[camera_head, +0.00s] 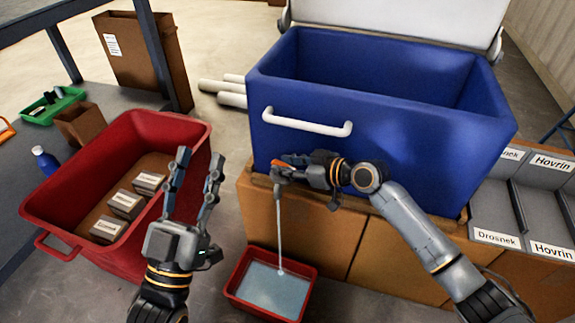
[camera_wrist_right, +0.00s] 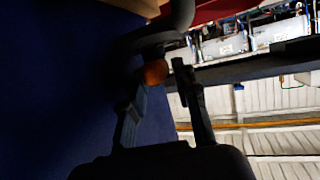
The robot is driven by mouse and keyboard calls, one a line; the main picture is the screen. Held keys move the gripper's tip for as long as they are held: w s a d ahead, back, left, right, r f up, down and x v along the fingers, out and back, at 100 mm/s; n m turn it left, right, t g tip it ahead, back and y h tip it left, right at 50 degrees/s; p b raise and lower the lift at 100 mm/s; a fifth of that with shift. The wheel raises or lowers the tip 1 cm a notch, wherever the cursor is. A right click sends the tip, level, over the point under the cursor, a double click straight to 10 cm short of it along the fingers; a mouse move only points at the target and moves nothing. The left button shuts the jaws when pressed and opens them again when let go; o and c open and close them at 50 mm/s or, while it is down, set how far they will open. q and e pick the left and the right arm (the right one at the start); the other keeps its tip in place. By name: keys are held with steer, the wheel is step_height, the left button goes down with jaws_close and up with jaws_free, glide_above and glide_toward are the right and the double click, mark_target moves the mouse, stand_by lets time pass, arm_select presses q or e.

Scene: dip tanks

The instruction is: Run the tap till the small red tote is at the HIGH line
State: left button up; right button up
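The small red tote (camera_head: 232,293) stands on the floor below the tap (camera_head: 277,182), with pale water (camera_head: 268,290) across its inside. A thin stream (camera_head: 280,230) runs from the tap into the water. I cannot make out a HIGH line on the tote. My right gripper (camera_head: 290,165) is at the tap on the blue tank's front. In the right wrist view its fingers (camera_wrist_right: 160,80) close in on both sides of the orange tap handle (camera_wrist_right: 155,72). My left gripper (camera_head: 200,172) is open and empty, fingers up, by the large red tote's right side.
The large red tote (camera_head: 60,190) at left holds several small labelled boxes. The blue tank (camera_head: 390,130) sits on a brown base (camera_head: 310,225). Labelled grey bins (camera_head: 540,190) stand at right. White pipes (camera_head: 228,92) lie on the floor behind. A blue bottle (camera_head: 45,160) stands at far left.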

jaws_close()
